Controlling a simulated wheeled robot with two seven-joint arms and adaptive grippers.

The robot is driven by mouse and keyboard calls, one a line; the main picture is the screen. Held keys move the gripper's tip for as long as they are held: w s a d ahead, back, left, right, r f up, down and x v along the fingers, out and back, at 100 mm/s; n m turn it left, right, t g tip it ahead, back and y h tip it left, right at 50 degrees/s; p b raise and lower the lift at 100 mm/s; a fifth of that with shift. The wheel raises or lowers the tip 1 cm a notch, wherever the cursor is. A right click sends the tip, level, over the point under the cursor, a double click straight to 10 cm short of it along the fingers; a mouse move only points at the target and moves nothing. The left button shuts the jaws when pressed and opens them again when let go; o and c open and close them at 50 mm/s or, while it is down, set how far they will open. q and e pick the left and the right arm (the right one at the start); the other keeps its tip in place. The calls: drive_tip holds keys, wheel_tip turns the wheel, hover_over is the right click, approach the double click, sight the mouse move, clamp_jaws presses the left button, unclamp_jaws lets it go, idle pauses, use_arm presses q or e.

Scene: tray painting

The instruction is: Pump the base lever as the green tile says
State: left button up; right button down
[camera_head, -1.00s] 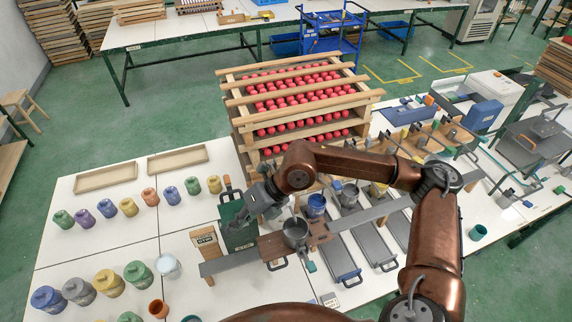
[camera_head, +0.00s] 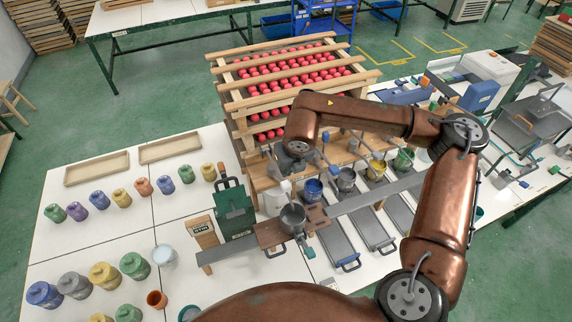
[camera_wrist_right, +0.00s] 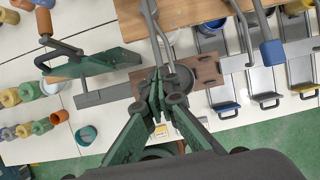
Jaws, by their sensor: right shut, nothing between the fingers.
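My right gripper (camera_head: 290,178) is shut and empty. In the right wrist view its fingertips (camera_wrist_right: 158,82) are together in front of the brown carriage (camera_wrist_right: 206,74). It hangs at the left end of the row of pump levers. A white-handled lever (camera_head: 286,187), apparently the base lever, stands just beneath it; I cannot tell whether they touch. A white pail (camera_head: 271,204) stands behind the brown carriage (camera_head: 268,235). A grey metal can (camera_head: 293,216) stands on the carriage. I cannot make out a green tile. My left gripper is out of view.
A dark green machine (camera_head: 234,209) and a wooden sign block (camera_head: 203,232) stand left of the carriage. Blue (camera_head: 313,190), grey and yellow pots line up to the right. Several lidded paint jars (camera_head: 134,265) stand on the left. A rack of red balls (camera_head: 290,95) is behind.

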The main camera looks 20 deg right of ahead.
sight(286, 184)
drive_tip(key=shift+a+f, duration=0.1)
drive_tip(key=shift+f, duration=0.55)
drive_tip(key=shift+f+b, duration=0.45)
drive_tip(key=shift+b, duration=0.05)
wheel_tip(286, 184, down, 4)
drive_tip(key=b, duration=0.4)
drive_tip(key=shift+f, duration=0.2)
wheel_tip(286, 184, down, 6)
drive_tip(key=b, duration=0.6)
drive_tip(key=shift+r+p, duration=2.25)
drive_tip(key=shift+r, duration=3.4)
drive_tip(key=shift+f, duration=0.1)
